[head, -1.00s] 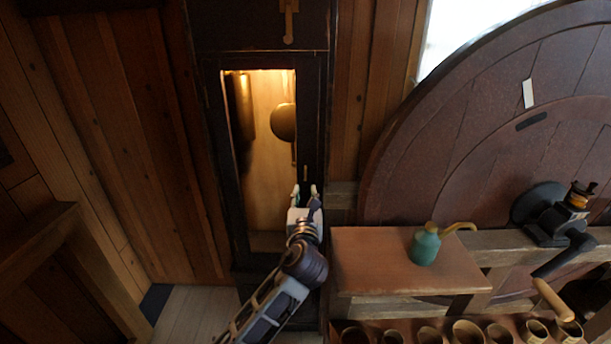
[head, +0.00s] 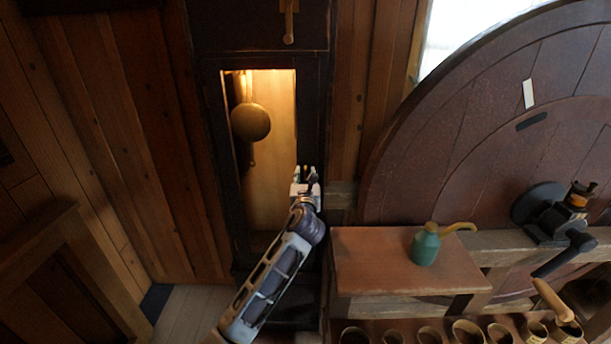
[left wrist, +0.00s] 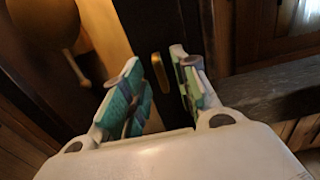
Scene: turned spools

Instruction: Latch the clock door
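The clock door (head: 312,110) is a dark wooden frame around a lit opening and looks about flush with the case. A small brass latch piece (left wrist: 157,72) stands roughly upright on the dark door wood in the left wrist view. In the head view my gripper covers it. My left gripper (head: 306,172) is at the door's right stile. Its green-padded fingers (left wrist: 168,92) are apart, one on each side of the latch in the left wrist view, with nothing held. I cannot tell whether they touch it. My right gripper is in neither view.
A round pendulum bob (head: 250,122) hangs inside the clock. Right of the clock, a wooden bench (head: 375,265) carries a green oil can (head: 425,246). A large wooden wheel (head: 470,130) stands behind, and several turned cups (head: 468,331) line the front.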

